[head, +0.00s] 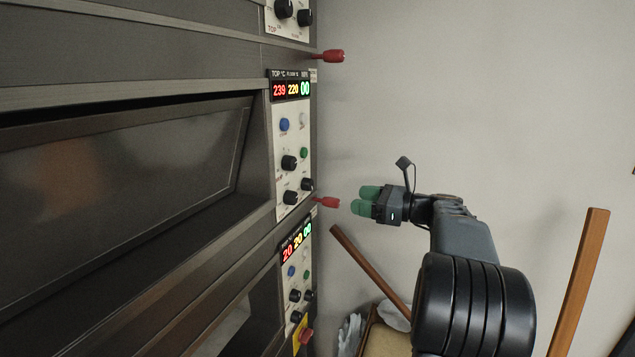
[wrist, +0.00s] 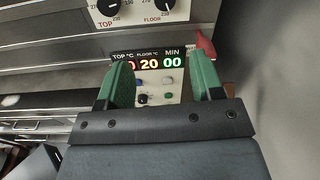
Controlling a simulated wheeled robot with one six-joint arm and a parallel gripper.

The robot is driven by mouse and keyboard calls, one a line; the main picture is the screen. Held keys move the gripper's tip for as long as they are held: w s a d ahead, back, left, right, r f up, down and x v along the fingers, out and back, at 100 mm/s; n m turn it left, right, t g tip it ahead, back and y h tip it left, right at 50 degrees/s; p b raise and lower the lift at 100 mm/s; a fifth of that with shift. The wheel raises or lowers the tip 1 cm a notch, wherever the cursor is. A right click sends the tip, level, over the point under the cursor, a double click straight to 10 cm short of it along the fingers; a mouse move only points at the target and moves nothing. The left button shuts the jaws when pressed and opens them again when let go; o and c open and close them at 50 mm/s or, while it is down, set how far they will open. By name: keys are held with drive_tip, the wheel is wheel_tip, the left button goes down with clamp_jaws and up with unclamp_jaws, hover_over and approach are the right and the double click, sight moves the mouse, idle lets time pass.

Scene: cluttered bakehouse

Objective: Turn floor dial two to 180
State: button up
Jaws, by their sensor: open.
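The middle oven panel (head: 282,145) reads 239, 220 and 00. At its bottom are two black dials, the left one (head: 291,198) and the right one (head: 307,184). No deck number is legible. My gripper (head: 362,200) is open and empty, to the right of the panel and apart from it. In the wrist view its green fingers (wrist: 160,80) frame the lower panel (wrist: 172,90).
A red handle (head: 327,202) sticks out between the dials and my gripper; another (head: 330,56) is higher. The lower panel's display (head: 296,242) reads 20, 20 and 00. Wooden poles (head: 370,265) (head: 580,280) stand below and at right. The wall area above my gripper is clear.

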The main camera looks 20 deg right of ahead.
sight(311, 187)
drive_tip(key=shift+m+t, duration=0.3)
drive_tip(key=p+x, duration=0.1)
drive_tip(key=x, duration=0.3)
drive_tip(key=p+x, duration=0.1)
drive_tip(key=x, duration=0.3)
drive_tip(key=p+x, duration=0.1)
drive_tip(key=x, duration=0.4)
drive_tip(key=shift+w+d+r, duration=0.2)
drive_tip(key=shift+d+r, duration=0.05)
drive_tip(key=shift+r, duration=0.05)
drive_tip(key=c, duration=0.9)
